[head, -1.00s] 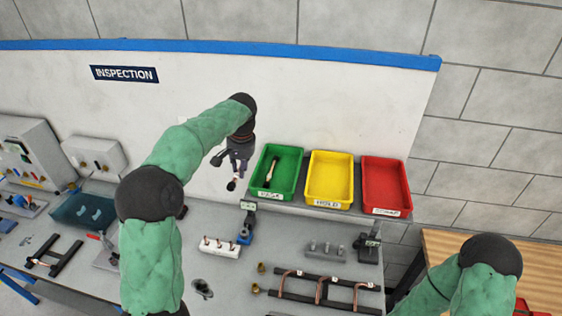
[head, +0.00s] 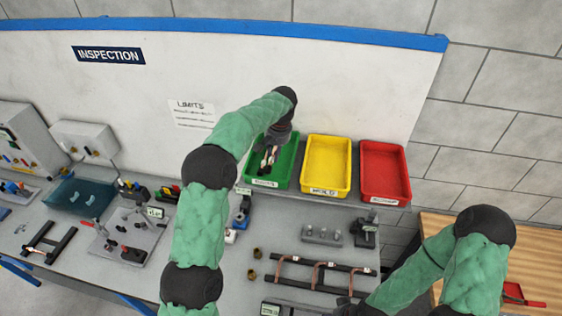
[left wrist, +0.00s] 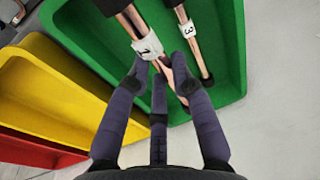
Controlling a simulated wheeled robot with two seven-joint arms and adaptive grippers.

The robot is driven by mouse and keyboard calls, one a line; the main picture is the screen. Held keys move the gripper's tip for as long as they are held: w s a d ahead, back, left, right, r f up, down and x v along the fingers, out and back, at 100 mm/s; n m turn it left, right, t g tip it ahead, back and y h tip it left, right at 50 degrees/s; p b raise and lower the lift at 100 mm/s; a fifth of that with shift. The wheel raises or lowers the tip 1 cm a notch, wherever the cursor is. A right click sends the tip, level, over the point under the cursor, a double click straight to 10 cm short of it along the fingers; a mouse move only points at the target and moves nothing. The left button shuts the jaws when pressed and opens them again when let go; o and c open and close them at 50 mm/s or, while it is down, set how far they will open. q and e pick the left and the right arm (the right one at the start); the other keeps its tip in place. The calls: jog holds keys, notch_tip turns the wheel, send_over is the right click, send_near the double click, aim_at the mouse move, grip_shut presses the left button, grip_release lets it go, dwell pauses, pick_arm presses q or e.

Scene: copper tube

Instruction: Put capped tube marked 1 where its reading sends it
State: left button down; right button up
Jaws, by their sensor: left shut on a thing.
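The capped copper tube marked 1 (left wrist: 148,46) is between the fingers of my left gripper (left wrist: 162,72), which is shut on it. The gripper also shows in the head view (head: 268,152), over the green tray (head: 283,181). The tube is within the tray's outline; I cannot tell whether it touches the floor. A second capped tube, marked 3 (left wrist: 189,33), lies in the same tray beside it. My right gripper (head: 348,306) is only partly seen at the bottom edge, and its jaws cannot be made out.
The yellow tray (head: 327,190) labelled HOLD and the red tray (head: 386,199) stand right of the green one. A grey block with posts (head: 322,237) and a copper pipe assembly (head: 318,279) are on the bench in front. A LIMITS sheet (head: 192,114) hangs on the board.

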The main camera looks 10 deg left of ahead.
aim_at(280, 168)
pick_arm(q)
jog(key=shift+w+d+f, duration=0.2)
jog(key=shift+d+f, duration=0.2)
jog(key=shift+f, duration=0.1)
jog(key=shift+w+d+f, duration=0.4)
jog(key=shift+d+f, duration=0.1)
jog(key=shift+f, duration=0.2)
notch_tip(280, 168, down, 3)
jog(key=shift+r, duration=0.1)
jog(key=shift+f, duration=0.2)
jog(key=shift+f, duration=0.2)
jog(key=c, duration=1.1)
grip_release()
jog(key=shift+d+r, duration=0.1)
jog(key=shift+r, duration=0.05)
